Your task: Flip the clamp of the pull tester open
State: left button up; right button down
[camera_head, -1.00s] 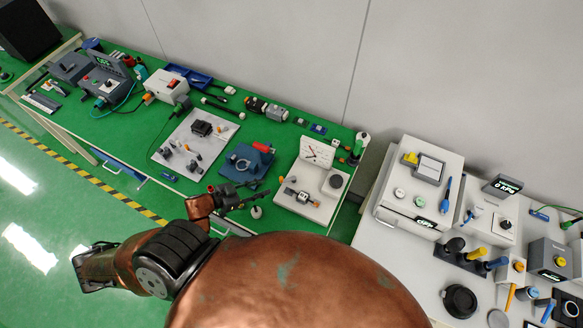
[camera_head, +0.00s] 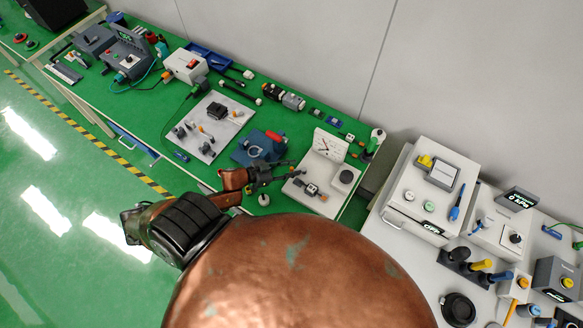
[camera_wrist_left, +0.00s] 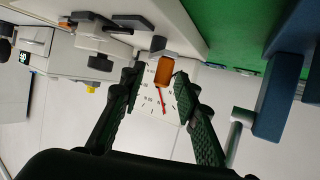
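The pull tester (camera_head: 330,147) is a white unit with an upright dial plate, a dark round knob and a light base at the right end of the green bench. A small dark and metal clamp (camera_head: 312,190) sits on its base. In the left wrist view, the dial plate (camera_wrist_left: 157,104) shows with an orange-brown block (camera_wrist_left: 162,76) in front of it, probably the clamp's handle. My left gripper (camera_head: 288,170) is at the tester's left edge. Its fingers (camera_wrist_left: 158,76) are spread, with the block seen between their tips. I cannot tell whether they touch it. My right gripper is not in view.
A blue fixture with a red handle (camera_head: 273,137) stands just left of the tester; blue parts (camera_wrist_left: 281,92) fill the wrist view's right side. A grey plate (camera_head: 207,135) with small parts lies farther left. A white table (camera_head: 385,240) with several devices stands on the right.

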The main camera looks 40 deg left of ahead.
pick_arm(q)
jog(key=shift+c, duration=0.4)
grip_shut()
jog(key=shift+w+a+m+g+h, duration=0.15)
jog(key=shift+a+m+g+h, duration=0.05)
jog(key=shift+m+g+h, duration=0.1)
dwell(0.5)
jog(key=shift+w+a+f+m+g+h+b, duration=0.1)
jog(key=shift+w+a+m+g+h+b, duration=0.25)
jog(key=shift+m+h+b, duration=0.5)
jog(key=m+g+h+b, duration=0.1)
jog(key=b, duration=0.1)
jog(key=w+m+g+b, duration=0.1)
jog(key=b, duration=0.1)
jog(key=a+m+g+h+b, duration=0.1)
jog(key=b, duration=0.1)
jog(key=shift+w+f+m+g+h+b, duration=0.15)
jog(key=shift+w+m+g+h+b, duration=0.1)
jog(key=shift+w+m+h+b, duration=0.1)
jog(key=shift+w+r+m+g+h+b, duration=0.1)
jog(key=shift+r+m+g+h+b, duration=0.1)
jog(key=shift+m+g+b, duration=0.35)
jog(key=shift+w+r+m+g+h+b, duration=0.1)
jog(key=shift+m+g+h+b, duration=0.2)
jog(key=shift+b, duration=0.3)
